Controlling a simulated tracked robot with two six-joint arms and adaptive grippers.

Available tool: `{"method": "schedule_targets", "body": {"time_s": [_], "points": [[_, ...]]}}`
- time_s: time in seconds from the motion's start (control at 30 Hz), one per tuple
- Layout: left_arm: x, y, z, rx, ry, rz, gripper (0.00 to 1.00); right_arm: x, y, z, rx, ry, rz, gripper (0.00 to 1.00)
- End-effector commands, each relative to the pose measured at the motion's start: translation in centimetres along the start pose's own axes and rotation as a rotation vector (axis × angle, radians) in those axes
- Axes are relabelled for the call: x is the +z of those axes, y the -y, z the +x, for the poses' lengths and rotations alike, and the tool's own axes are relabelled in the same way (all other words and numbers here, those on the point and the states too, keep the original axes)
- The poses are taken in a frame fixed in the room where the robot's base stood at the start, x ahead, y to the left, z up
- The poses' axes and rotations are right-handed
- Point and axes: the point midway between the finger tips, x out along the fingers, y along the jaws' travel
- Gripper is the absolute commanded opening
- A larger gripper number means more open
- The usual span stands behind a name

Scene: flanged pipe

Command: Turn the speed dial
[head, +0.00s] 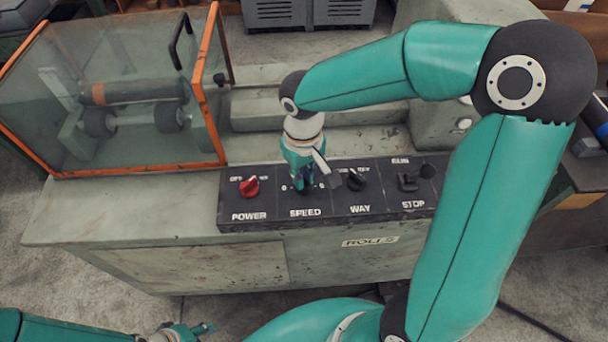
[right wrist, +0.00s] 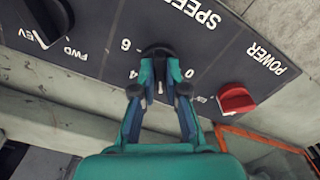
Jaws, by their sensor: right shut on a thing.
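The speed dial (right wrist: 157,52) is a dark round knob on the black control panel (head: 228,219), with a scale marked 0 and 6 beside it in the right wrist view. My right gripper (right wrist: 160,80) is shut on the dial, one teal fingertip on each side. In the head view my right gripper (head: 303,187) points down at the panel above the SPEED label and hides most of the dial. The dial's exact pointer position cannot be told. My left gripper (head: 197,330) is low at the bottom edge, away from the panel; its jaw state is unclear.
A red power knob (head: 249,187) is left of the dial; a black way knob (head: 356,180) and a stop switch (head: 408,182) are to the right. A clear guard with an orange frame (head: 215,100) covers rollers at the left. Grey crates (head: 275,14) stand behind.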

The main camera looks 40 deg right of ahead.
Motion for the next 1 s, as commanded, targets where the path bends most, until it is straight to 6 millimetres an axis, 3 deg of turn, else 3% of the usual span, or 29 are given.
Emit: {"method": "schedule_targets", "body": {"time_s": [0.2,0.23,0.4,0.77,1.0], "points": [[0.0,0.0,0.0,0.000,0.000,0.000,0.40,0.0,0.0,-0.1,0.000,0.000,0.000,0.00],[0.0,0.0,0.0,0.000,0.000,0.000,0.40,0.0,0.0,-0.1,0.000,0.000,-0.001,0.14],[0.0,0.0,0.0,0.000,0.000,0.000,0.40,0.0,0.0,-0.1,0.000,0.000,-0.001,0.38],[0.0,0.0,-0.1,0.000,0.000,0.000,0.40,0.0,0.0,-0.4,0.000,-0.002,-0.001,0.38],[0.0,0.0,-0.1,0.000,0.000,0.000,0.40,-0.1,0.0,-3.7,-0.001,-0.007,-0.001,0.38]]}}
